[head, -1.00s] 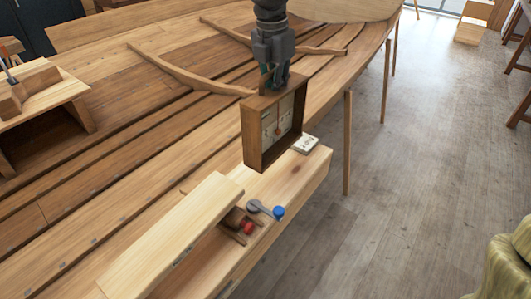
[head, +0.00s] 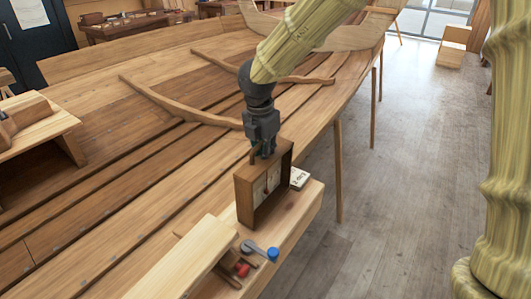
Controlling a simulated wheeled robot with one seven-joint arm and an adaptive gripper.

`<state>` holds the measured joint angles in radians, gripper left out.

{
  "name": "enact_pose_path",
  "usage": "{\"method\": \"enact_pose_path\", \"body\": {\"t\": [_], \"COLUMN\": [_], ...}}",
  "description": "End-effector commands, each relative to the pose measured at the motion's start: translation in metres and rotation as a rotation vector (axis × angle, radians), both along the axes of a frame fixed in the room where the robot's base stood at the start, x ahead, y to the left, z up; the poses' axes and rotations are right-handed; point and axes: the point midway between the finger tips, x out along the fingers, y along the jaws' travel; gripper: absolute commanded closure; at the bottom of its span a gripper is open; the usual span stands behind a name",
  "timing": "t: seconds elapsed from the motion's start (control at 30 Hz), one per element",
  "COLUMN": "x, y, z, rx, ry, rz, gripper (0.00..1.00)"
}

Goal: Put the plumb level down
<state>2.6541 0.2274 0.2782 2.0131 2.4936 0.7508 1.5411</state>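The plumb level (head: 245,205) is a dark wooden box-like frame with a pale dial face. It stands upright over the far part of the light wooden bench (head: 299,217) in the head view. My gripper (head: 263,152) points down from above and is shut on the frame's top edge. The fingertips are partly hidden by the wood. The lower edge of the level is at or very close to the bench top; I cannot tell whether it touches.
A small pale block with dark marks (head: 299,178) lies just right of the level. A blue-ended tool (head: 272,254) and a red-ended one (head: 242,270) lie nearer, beside a raised plank (head: 190,262). The planked hull (head: 100,210) fills the left; open floor (head: 400,170) is right.

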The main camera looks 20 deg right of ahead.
Motion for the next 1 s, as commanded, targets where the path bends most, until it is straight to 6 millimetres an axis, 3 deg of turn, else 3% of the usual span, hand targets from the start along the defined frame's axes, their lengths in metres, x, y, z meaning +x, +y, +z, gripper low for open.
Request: {"method": "enact_pose_path", "body": {"t": [0.47,0.5,0.6,1.0], "x": [-0.0001,-0.0003,-0.0004,-0.0003], "y": [-0.0010,-0.0011,-0.0011,-0.0012], "z": [-0.0094,-0.0100,-0.0094,-0.0052], "rx": [0.001,0.000,0.000,0.001], "ry": [-0.001,0.000,0.000,-0.001], "rz": [-0.001,-0.001,-0.001,-0.002], "gripper": [1.00,0.90,0.71,0.70]}}
